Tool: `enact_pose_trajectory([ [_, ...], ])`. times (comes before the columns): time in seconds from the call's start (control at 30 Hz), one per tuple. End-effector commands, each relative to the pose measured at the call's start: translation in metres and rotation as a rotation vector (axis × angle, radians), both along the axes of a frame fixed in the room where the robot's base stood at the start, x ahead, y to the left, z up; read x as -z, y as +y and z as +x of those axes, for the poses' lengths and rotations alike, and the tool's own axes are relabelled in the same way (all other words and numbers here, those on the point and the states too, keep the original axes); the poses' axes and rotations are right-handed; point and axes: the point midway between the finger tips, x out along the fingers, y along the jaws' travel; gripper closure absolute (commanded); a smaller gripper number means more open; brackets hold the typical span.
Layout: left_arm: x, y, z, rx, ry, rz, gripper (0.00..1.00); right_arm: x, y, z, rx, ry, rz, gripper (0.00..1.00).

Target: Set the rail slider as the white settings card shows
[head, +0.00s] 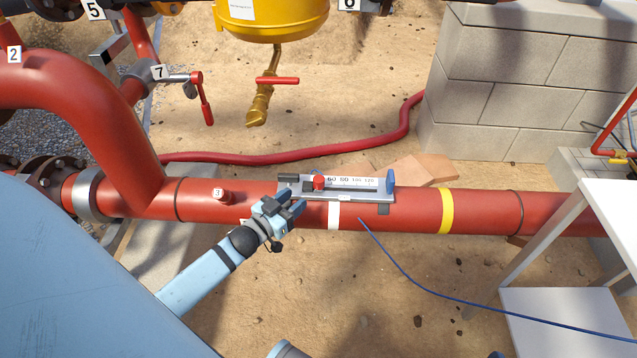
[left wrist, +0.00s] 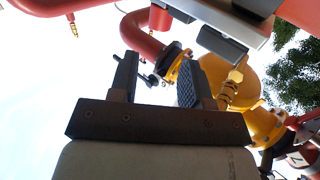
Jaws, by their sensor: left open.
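The silver rail (head: 352,196) lies along the top of the red pipe, with a scale of which 60, 80, 100 and 120 show. A red knob (head: 319,183) sits on the rail just left of the 60. A blue piece (head: 390,181) stands at the rail's right end. My left gripper (head: 287,201) is open at the rail's left end, left of the red knob and apart from it. In the left wrist view its two fingers (left wrist: 158,82) are spread with nothing between them. I cannot make out a settings card. My right gripper is not in view.
The red pipe (head: 480,212) runs across the middle, with a yellow band (head: 446,211). A blue cable (head: 405,273) hangs in front. A white table (head: 610,215) stands at right, a block wall (head: 530,85) behind. A yellow tank (head: 270,17) with a white label is at the top.

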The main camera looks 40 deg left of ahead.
Motion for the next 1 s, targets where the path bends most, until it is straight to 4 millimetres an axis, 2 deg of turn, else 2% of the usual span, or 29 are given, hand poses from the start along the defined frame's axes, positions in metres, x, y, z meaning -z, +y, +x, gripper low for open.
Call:
enact_pose_trajectory([
  [0.03, 0.002, -0.002, 0.013, 0.001, -0.003, 0.000, 0.56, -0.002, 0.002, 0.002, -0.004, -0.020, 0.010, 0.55],
  [0.2, 0.002, -0.006, 0.049, 0.000, -0.002, 0.000, 0.56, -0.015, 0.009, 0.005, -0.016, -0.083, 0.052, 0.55],
  [0.43, 0.002, -0.011, 0.086, 0.000, 0.000, 0.000, 0.56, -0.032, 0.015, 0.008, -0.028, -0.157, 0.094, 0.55],
  [0.6, 0.001, -0.012, 0.098, 0.000, 0.001, 0.000, 0.56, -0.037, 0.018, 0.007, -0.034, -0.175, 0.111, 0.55],
  [0.9, 0.001, -0.013, 0.099, 0.000, 0.002, -0.001, 0.56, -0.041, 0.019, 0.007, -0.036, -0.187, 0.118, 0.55],
  [0.93, 0.001, -0.013, 0.099, 0.000, 0.002, -0.001, 0.61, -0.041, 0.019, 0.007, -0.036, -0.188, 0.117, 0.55],
  [1.0, 0.001, -0.013, 0.099, 0.000, 0.002, -0.001, 0.77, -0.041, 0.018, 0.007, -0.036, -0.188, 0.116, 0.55],
])
